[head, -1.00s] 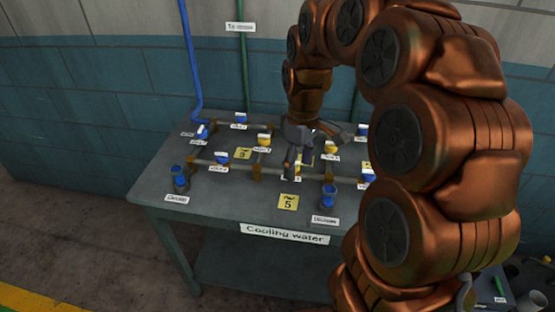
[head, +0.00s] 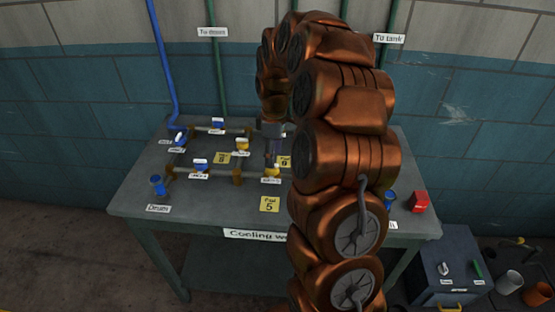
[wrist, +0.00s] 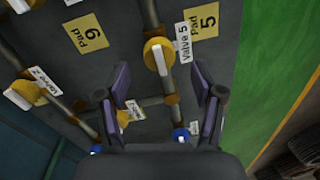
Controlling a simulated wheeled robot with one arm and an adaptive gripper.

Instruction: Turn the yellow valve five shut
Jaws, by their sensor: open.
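In the head view my gripper (head: 272,150) is just above and behind the valve, partly hidden by my arm.
Other yellow valves (head: 242,145) and blue valves (head: 200,165) stand close by on the pipes. A blue-topped fitting (head: 157,185) stands at the bench's left, a red box (head: 418,202) at its right. My arm hides the bench's middle right. The bench front (head: 225,212) is mostly clear.

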